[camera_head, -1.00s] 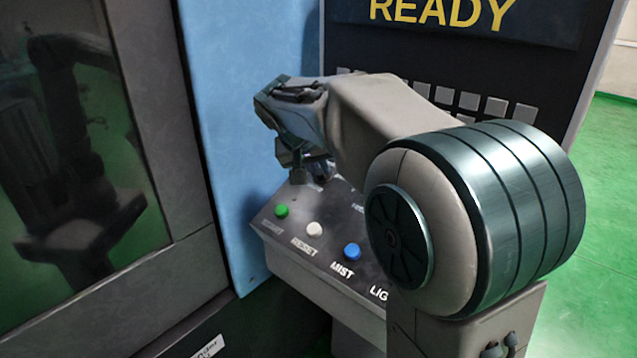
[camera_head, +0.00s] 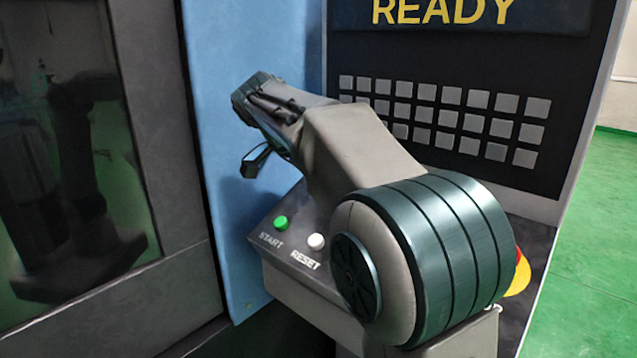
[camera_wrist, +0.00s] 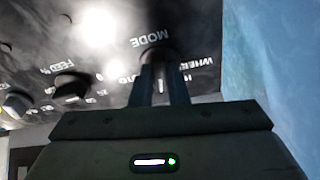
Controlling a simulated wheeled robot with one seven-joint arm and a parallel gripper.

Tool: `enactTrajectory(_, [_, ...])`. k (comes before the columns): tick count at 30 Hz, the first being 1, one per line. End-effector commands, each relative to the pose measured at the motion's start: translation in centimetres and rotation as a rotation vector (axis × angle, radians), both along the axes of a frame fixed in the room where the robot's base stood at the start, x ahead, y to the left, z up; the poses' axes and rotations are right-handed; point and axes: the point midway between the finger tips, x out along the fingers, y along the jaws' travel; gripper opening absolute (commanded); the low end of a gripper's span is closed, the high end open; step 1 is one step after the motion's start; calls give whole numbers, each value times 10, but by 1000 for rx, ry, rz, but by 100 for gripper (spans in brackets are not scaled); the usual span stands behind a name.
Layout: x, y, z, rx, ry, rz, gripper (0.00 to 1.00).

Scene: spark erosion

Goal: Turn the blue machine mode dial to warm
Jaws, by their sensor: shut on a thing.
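The mode dial (camera_wrist: 158,54) is a dark knob under the white MODE lettering in the wrist view. My gripper (camera_wrist: 160,68) has its two fingers shut on it, and they hide most of the knob. Bits of lettering show on both sides of the fingers, partly covered. I cannot read where the dial points, and no WARM label is readable. The blue machine panel (camera_head: 225,130) stands just left of my wrist.
A sloped console carries a green START button (camera_head: 281,222) and a white RESET button (camera_head: 316,241). A keypad (camera_head: 470,120) sits under the READY screen (camera_head: 450,14). In the wrist view, a FEED knob (camera_wrist: 72,82) is left of my fingers. A blue wall is close on the right.

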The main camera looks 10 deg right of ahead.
Motion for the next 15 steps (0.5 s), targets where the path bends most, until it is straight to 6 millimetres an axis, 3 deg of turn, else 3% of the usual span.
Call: enactTrajectory(15, [1,0,1,47,-66,-169,0])
